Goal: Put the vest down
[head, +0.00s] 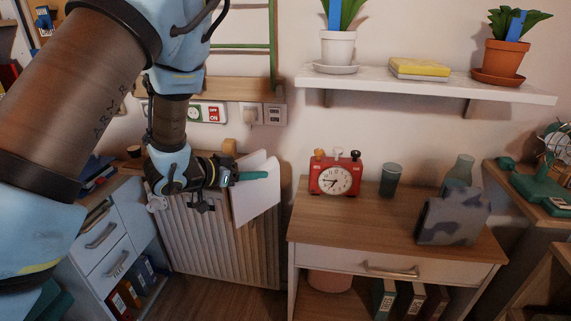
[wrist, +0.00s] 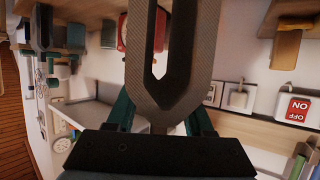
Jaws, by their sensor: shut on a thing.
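My gripper (head: 250,177) is at the end of my raised arm, in front of the radiator and left of the desk. Its teal fingers (wrist: 160,118) are shut on a dark grey woven piece with a long rounded slot, which I take to be the vest (wrist: 188,85). In the head view a pale, flat, two-panelled shape, probably the same vest (head: 256,200), hangs at the fingers, clear of the desk. Its lower end overlaps the radiator in the picture. In the wrist view the vest hides much of what lies behind it.
The wooden desk (head: 350,240) carries a red clock (head: 335,176), a dark cup (head: 391,180), a bottle (head: 459,171) and a grey camouflage item (head: 453,220). Its front left is bare. A white shelf (head: 430,86) with potted plants hangs above. A drawer cabinet (head: 103,240) stands left of the radiator (head: 205,245).

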